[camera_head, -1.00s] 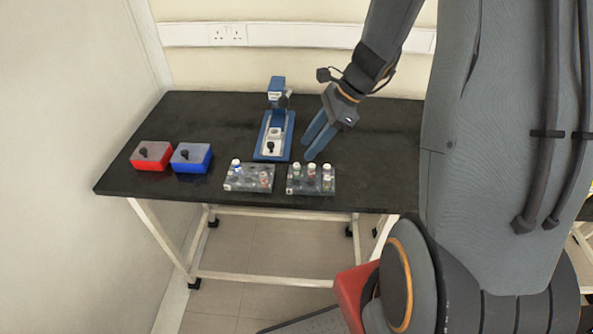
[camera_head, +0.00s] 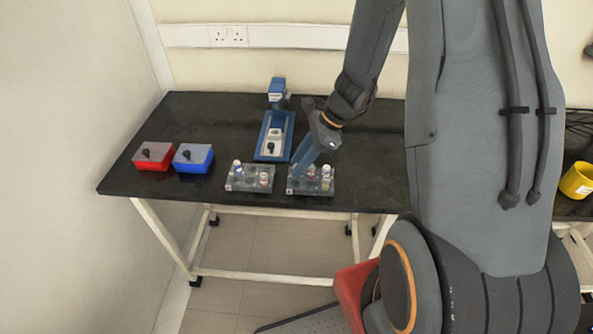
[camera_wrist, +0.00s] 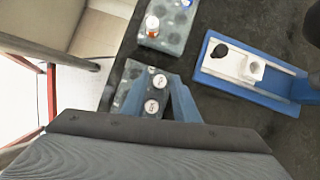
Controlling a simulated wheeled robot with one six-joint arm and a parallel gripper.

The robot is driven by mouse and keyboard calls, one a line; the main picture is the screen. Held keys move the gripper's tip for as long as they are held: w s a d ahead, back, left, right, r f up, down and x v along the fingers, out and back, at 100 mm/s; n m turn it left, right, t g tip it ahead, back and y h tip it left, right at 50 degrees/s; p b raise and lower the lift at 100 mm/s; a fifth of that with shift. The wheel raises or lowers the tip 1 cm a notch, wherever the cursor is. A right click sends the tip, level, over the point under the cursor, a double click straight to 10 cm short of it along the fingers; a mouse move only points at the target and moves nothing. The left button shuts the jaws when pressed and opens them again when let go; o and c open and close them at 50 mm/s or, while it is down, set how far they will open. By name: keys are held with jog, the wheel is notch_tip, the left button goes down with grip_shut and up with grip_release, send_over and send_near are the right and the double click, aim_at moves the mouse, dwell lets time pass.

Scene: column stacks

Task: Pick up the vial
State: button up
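My gripper (camera_head: 300,168) reaches down over the right-hand clear rack (camera_head: 318,190), with its blue fingers hiding part of that rack. In the wrist view the two fingers of my gripper (camera_wrist: 157,90) stand apart. Two white-capped vials, one farther (camera_wrist: 159,81) and one nearer (camera_wrist: 151,106), show in the gap between them. I cannot tell whether the fingers touch either vial. Other vials (camera_head: 326,172) stand upright at the right side of this rack. The frames do not show which vial is meant.
A second rack (camera_head: 240,186) with several vials stands just left. A blue-based device (camera_head: 262,150) stands behind the racks. A red box (camera_head: 152,163) and a blue box (camera_head: 192,165) sit at the table's left. The black table (camera_head: 220,115) is clear at the back left.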

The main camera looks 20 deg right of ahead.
grip_shut()
jog(key=shift+r, duration=0.1)
jog(key=shift+r+b, duration=0.3)
jog(key=shift+r, duration=1.4)
jog(key=s+a+p, duration=0.3)
jog(key=s, duration=0.5)
jog(key=s+a+p, duration=0.4)
jog(key=s, duration=0.4)
jog(key=shift+s, duration=0.2)
jog(key=shift+s, duration=0.1)
